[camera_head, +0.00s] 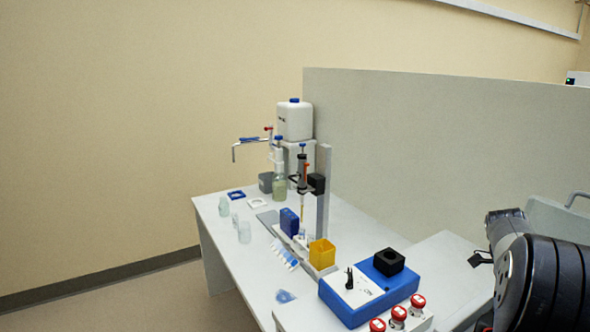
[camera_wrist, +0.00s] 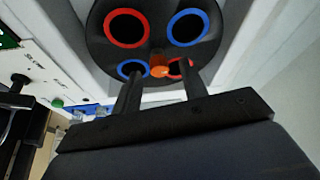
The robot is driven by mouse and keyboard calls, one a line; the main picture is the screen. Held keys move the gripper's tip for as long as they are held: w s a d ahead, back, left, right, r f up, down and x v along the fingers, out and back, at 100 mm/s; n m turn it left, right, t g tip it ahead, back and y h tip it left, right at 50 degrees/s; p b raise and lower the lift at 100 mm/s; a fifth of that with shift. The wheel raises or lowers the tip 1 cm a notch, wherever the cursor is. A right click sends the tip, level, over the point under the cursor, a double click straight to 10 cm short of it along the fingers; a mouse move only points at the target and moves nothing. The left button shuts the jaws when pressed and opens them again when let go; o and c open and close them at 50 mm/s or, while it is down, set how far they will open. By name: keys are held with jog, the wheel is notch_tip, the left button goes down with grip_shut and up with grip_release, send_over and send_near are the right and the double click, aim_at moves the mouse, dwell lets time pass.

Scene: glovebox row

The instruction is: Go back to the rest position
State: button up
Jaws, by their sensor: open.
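My gripper (camera_wrist: 159,70) is open in the wrist view, with its two dark fingers apart and nothing held between them. Beyond the fingertips is a dark round holder (camera_wrist: 156,20) with red-ringed and blue-ringed openings. A small orange knob or cap (camera_wrist: 159,71) shows between the fingertips, and I cannot tell how far beyond them it lies. In the head view my dark arm fills the lower right corner, to the right of the bench; the gripper's fingers cannot be made out clearly there.
A white bench (camera_head: 262,290) carries a blue device (camera_head: 368,290) with a black block (camera_head: 389,262), a yellow box (camera_head: 322,254), red-capped vials (camera_head: 398,316), clear bottles (camera_head: 244,232) and a white canister (camera_head: 294,120). A grey partition (camera_head: 440,150) stands behind.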

jog(key=v, duration=1.1)
jog(key=x, duration=1.1)
jog(key=shift+s+f, duration=0.1)
jog(key=shift+f, duration=0.2)
jog(key=shift+r+n+t, duration=0.1)
jog(key=shift+n+t, duration=0.2)
jog(key=shift+n, duration=0.6)
